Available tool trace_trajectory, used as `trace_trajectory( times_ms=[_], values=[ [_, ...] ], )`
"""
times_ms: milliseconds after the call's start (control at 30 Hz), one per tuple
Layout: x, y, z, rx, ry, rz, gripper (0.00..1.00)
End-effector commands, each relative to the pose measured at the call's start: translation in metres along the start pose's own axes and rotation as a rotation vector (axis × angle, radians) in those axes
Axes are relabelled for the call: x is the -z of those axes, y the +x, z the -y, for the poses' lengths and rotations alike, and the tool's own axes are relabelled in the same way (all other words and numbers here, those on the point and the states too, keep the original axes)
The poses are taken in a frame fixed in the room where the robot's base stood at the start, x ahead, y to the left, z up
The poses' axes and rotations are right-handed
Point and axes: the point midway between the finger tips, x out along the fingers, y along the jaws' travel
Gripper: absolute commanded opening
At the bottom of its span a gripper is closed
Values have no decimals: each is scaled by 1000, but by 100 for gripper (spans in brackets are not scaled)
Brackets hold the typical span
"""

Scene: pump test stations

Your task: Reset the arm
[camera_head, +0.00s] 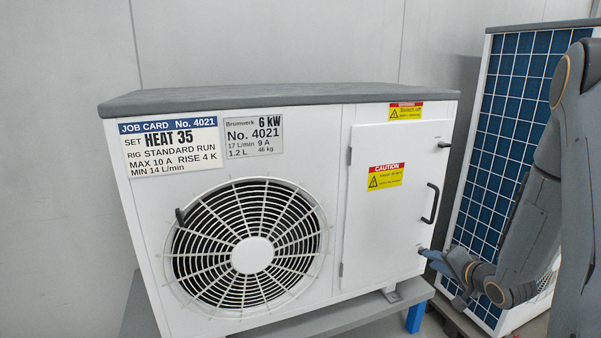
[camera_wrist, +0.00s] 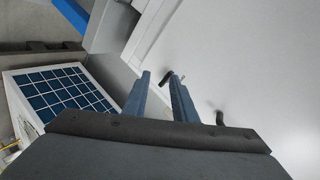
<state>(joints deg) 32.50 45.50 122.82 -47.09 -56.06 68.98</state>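My arm (camera_head: 540,200) reaches in from the right in the head view. My gripper (camera_head: 432,254) is at the lower right edge of the white pump unit (camera_head: 335,240), close to the lower latch of its door. In the wrist view my gripper (camera_wrist: 160,77) shows two blue-grey fingers with a gap between them, and no held object is seen. A small dark latch (camera_wrist: 166,74) appears between and just beyond the fingertips; whether they touch it is unclear. The door (camera_head: 385,230) looks shut, with a dark handle (camera_head: 430,203) on its right side.
The unit carries a job card (camera_head: 170,146) and a round fan grille (camera_head: 250,250), and stands on a grey bench (camera_head: 350,318) with a blue leg. A second unit with a blue grid panel (camera_head: 515,90) stands right, behind my arm. A wall closes the back.

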Motion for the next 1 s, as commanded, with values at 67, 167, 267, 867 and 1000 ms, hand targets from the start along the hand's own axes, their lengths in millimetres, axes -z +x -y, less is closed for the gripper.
trace_trajectory(
  times_ms=[67, 167, 267, 867, 1000],
  values=[
    [-6, -3, 14, -92, -98, 15, 25],
    [-18, -14, 24, -220, -219, 52, 25],
    [-38, -35, 37, -351, -341, 118, 25],
    [-225, -252, 97, -656, -759, 880, 25],
    [-236, -266, 100, -650, -770, 933, 25]
  ],
)
